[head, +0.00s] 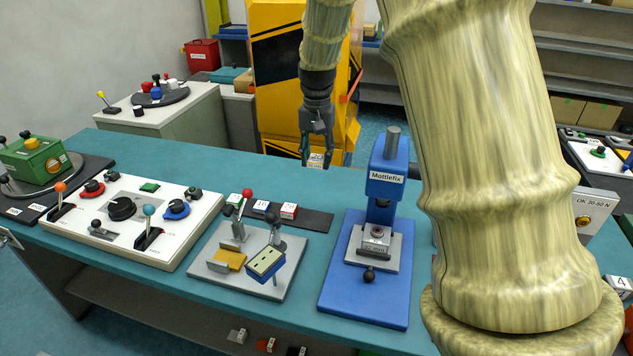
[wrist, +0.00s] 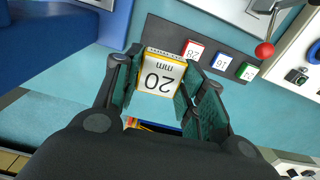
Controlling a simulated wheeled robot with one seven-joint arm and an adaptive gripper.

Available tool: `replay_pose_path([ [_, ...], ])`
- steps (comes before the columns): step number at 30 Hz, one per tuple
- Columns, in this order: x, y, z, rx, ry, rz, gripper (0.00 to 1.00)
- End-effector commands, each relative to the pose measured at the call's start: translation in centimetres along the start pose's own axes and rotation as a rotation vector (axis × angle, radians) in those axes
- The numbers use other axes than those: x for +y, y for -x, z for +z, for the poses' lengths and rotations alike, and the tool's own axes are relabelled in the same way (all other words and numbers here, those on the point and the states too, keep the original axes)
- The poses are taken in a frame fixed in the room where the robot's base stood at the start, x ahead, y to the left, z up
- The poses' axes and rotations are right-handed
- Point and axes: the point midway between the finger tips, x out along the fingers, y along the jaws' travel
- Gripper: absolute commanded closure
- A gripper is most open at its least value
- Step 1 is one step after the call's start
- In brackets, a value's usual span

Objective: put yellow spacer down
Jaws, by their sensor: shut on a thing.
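The yellow spacer (wrist: 161,74), a small block with a white face marked "20 mm" and yellow edges, is between my gripper's fingers (wrist: 160,85). My gripper is shut on it. In the head view my gripper (head: 316,150) points down and holds the spacer (head: 315,161) in the air behind the dark strip (head: 318,221). On that strip stand a red spacer (head: 289,211) marked 28, a blue spacer (head: 260,206) and a green spacer (head: 235,200). The wrist view shows the strip (wrist: 165,32) bare beside the red spacer.
The blue Mottlefix press (head: 387,180) stands right of the strip. In front is a grey plate (head: 225,284) with levers and a yellow block. A white control panel (head: 125,240) lies to the left. The teal bench (head: 345,194) is clear between strip and press.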

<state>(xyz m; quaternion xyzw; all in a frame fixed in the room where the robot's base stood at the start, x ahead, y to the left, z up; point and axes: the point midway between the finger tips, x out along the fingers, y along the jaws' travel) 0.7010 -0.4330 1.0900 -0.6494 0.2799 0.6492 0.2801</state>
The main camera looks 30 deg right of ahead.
Motion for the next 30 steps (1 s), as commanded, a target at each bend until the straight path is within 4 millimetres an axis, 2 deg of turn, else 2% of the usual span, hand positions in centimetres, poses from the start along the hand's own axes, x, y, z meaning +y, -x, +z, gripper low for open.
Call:
replay_pose_path([
  [3,-0.1,2.6,0.0,0.003,0.001,-0.001,0.85],
  [9,0.0,5.8,-0.1,0.001,0.000,-0.001,0.85],
  [13,0.0,7.0,-0.1,0.001,0.000,-0.001,0.85],
  [23,0.0,8.5,0.0,0.000,-0.001,0.000,0.85],
  [26,0.0,10.4,-0.1,0.002,-0.001,-0.001,0.85],
  [30,-0.1,15.0,-0.1,0.004,0.000,-0.002,0.85],
])
